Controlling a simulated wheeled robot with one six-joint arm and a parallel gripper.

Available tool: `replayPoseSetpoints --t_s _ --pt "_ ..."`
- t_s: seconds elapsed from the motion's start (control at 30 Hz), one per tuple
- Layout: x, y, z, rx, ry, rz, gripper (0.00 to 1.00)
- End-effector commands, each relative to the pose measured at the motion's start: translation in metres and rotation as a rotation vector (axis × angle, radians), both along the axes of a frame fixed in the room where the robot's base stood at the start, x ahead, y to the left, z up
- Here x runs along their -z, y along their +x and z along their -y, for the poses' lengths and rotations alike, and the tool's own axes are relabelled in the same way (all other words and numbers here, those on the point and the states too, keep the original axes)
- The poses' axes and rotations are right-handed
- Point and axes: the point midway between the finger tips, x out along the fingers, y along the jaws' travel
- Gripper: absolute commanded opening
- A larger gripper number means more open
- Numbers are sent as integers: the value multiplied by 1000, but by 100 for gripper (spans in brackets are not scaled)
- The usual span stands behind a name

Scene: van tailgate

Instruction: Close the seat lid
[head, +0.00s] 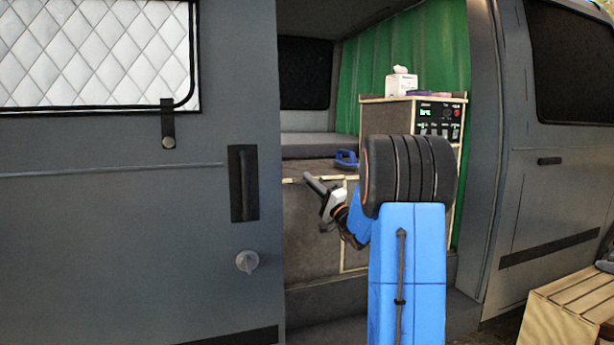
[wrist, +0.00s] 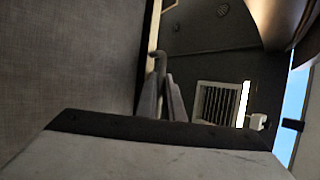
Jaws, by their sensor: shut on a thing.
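The bench seat shows in the head view inside the van opening, with a dark grey top, the seat lid (head: 308,170), along a pale wood edge. The lid looks about flat there; any small gap under it is too small to tell. My gripper (head: 319,205) is at the bench's front, just below that edge. The wrist view shows my gripper's fingers (wrist: 163,100) close together beside a grey textured panel, shut on a small grey hooked piece (wrist: 157,60). What this piece belongs to is unclear. My arm hides the right part of the bench front.
A cabinet (head: 385,118) with a control panel and tissue box (head: 401,83) stands right. The van's sliding door (head: 130,230) bounds the opening on the left. A wooden crate (head: 572,310) stands outside, lower right.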

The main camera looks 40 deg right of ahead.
Motion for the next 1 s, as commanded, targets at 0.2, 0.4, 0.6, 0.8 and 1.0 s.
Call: replayPoseSetpoints --t_s 0.2,0.4,0.6,0.8,1.0 --pt "18 2 1 -3 16 -28 0" --pt "18 2 1 -2 16 -29 0" --pt "18 2 1 -2 16 -29 27" --pt "18 2 1 -2 16 -29 27" --pt "20 -2 2 -2 16 -29 27"
